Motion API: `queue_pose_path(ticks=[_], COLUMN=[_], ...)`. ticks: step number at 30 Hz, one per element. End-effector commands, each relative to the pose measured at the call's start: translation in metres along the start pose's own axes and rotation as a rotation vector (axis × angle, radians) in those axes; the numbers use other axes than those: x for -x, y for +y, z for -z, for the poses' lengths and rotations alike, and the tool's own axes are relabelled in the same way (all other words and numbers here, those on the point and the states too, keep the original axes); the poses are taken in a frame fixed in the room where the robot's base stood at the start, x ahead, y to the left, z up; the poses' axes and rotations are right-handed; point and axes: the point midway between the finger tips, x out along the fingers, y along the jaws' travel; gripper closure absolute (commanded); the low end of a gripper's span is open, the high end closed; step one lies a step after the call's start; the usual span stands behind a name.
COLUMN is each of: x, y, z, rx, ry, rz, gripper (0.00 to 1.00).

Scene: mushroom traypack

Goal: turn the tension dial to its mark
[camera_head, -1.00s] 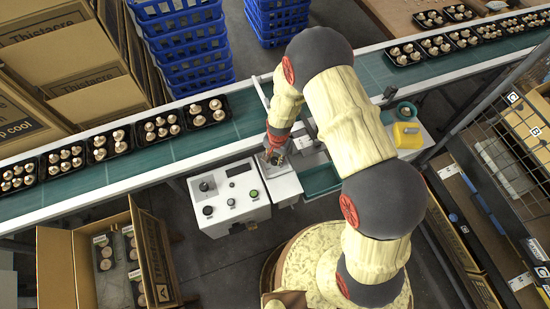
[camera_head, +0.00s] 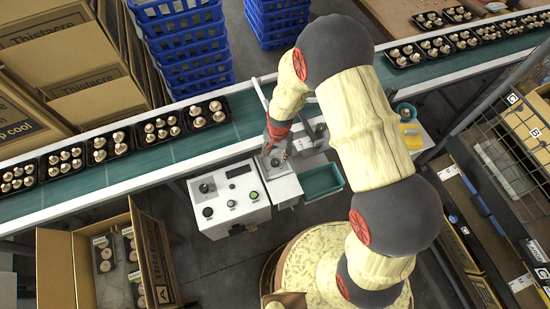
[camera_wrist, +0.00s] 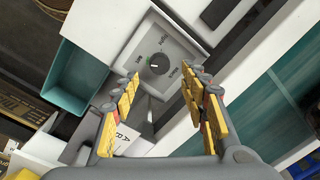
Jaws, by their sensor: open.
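The tension dial (camera_wrist: 159,65) is a small dark round knob with a pale pointer line, on a grey plate (camera_wrist: 182,50) with lettering around it. In the wrist view it lies just beyond and between the fingertips of my gripper (camera_wrist: 165,77), which is open with nothing between its yellow-padded fingers. A small green spot shows at the knob's edge; the lettering is too small to read surely. In the head view my gripper (camera_head: 277,149) points down over the dial's box (camera_head: 284,188), beside the conveyor, and partly hides the dial.
A white control box (camera_head: 229,213) with several knobs stands left of the dial's box. A green tray (camera_head: 321,181) sits to its right. The conveyor (camera_head: 165,157) carries mushroom trays just behind. A yellow object (camera_head: 411,136) lies farther right.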

Motion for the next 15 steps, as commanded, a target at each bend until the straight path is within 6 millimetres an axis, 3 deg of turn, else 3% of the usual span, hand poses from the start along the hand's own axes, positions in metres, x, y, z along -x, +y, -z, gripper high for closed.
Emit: queue_pose_path(ticks=[6,15], x=[0.041,0.061], y=[0.000,0.000], z=[0.001,0.000], rx=[-0.001,0.000], ry=[0.002,0.000], rz=[0.002,-0.001], gripper=[0.56,0.56])
